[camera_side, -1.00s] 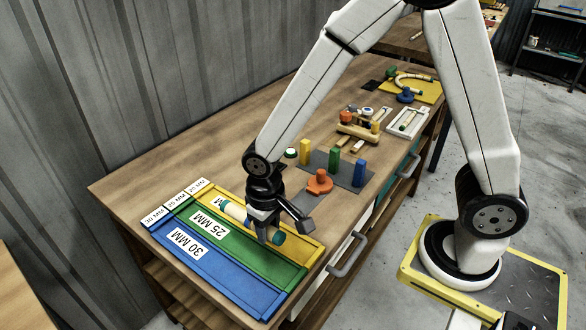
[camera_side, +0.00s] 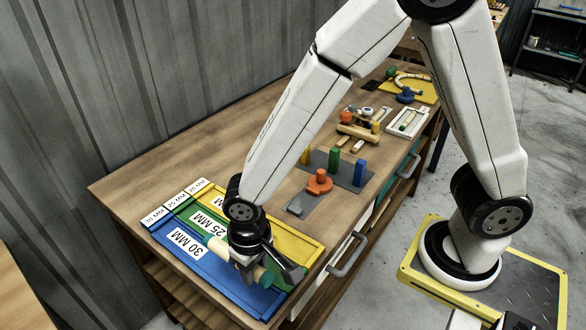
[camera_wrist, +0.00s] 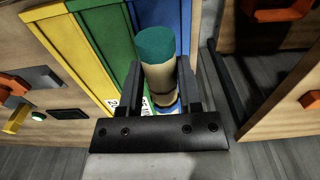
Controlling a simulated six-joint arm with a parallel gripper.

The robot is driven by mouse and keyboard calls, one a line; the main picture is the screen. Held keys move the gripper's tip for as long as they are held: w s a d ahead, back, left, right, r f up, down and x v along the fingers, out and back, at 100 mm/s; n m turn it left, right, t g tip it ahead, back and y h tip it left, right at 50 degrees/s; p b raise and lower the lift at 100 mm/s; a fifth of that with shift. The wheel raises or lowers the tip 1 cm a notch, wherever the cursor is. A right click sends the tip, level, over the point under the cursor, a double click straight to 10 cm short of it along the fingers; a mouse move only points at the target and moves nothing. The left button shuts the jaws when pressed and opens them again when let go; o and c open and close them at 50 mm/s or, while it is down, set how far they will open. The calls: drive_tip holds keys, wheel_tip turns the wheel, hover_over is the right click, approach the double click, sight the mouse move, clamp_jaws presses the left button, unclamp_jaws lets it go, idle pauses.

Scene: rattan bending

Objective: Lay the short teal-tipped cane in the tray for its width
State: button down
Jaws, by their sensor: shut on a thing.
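My gripper (camera_side: 254,266) is shut around the middle of a short cane (camera_side: 216,244), pale with teal ends. In the wrist view the cane (camera_wrist: 162,80) stands out between the fingers, its teal tip (camera_wrist: 155,42) toward the camera. In the side view the cane lies over the blue tray (camera_side: 200,267), marked 30 MM, close to its border with the green tray (camera_side: 262,246), marked 25 MM. The yellow tray (camera_side: 290,243) is to the right, partly hidden by my arm. Whether the cane touches a tray floor I cannot tell.
An orange knobbed piece (camera_side: 320,182) and a grey block (camera_side: 300,204) sit just beyond the trays. Yellow, green and blue pegs stand on a dark plate (camera_side: 345,170) behind. Drawer handles (camera_side: 347,256) stick out from the bench front.

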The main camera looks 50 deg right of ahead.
drive_tip(key=shift+f, duration=2.9)
drive_tip(key=shift+c, duration=1)
unclamp_jaws()
drive_tip(key=shift+r, duration=0.2)
drive_tip(key=shift+r, duration=3.7)
drive_tip(key=shift+d, duration=0.1)
